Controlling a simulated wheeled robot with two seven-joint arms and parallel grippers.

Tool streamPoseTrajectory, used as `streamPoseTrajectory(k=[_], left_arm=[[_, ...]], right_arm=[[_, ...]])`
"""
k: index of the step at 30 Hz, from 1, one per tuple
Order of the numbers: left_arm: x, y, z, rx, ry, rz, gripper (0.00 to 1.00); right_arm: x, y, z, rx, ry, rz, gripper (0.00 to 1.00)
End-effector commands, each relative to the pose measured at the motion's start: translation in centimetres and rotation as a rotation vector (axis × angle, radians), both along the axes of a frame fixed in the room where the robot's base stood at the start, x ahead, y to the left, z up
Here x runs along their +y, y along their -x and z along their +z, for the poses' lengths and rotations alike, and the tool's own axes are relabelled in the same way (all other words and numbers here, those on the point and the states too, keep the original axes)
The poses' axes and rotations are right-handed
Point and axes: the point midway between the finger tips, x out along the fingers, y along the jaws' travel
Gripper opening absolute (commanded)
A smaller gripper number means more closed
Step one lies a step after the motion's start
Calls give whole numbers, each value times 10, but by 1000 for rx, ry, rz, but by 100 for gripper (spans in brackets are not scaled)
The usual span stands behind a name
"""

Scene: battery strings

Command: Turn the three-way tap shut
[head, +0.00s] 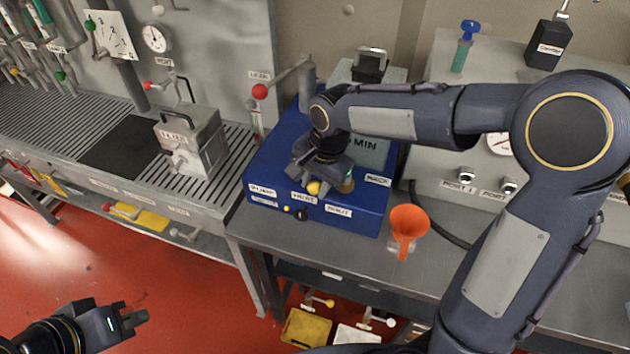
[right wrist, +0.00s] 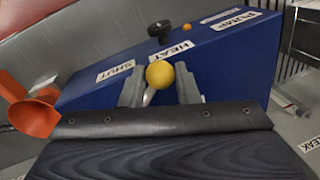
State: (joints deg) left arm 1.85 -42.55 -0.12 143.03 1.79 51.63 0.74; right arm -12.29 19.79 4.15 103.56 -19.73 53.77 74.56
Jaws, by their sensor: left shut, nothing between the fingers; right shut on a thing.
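The yellow ball-ended lever (right wrist: 160,75), which I take to be the tap's handle, is on the blue box (right wrist: 90,90). My right gripper (right wrist: 161,88) is shut on it, with a finger on each side and part of a pale stem showing below the ball. In the head view the yellow ball (head: 313,188) shows beneath my right gripper (head: 322,176). The tap's body is hidden by the gripper. Labels that read like pump, heat and shut line the box's front edge. My left gripper (head: 128,318) is shut and empty over the floor, far from the box.
A black knob (head: 302,213) is on the box's front. An orange funnel (head: 408,225) stands just right of the box. A red-knobbed lever (head: 260,92) rises behind its left side. A metal box (head: 190,145) stands on the slatted bench at left.

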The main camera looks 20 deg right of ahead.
Motion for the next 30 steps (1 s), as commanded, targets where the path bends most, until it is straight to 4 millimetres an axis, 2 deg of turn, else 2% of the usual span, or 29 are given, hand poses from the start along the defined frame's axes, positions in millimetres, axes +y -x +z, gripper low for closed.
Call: streamPoseTrajectory(k=[11,21,30], left_arm=[[0,0,-1,0,0,0,0],[0,0,1,0,0,0,0],[0,0,4,0,0,0,0]], right_arm=[[-6,18,1,0,-1,242,0],[-18,36,1,0,-1,540,0],[-28,45,1,-1,-1,738,0]])
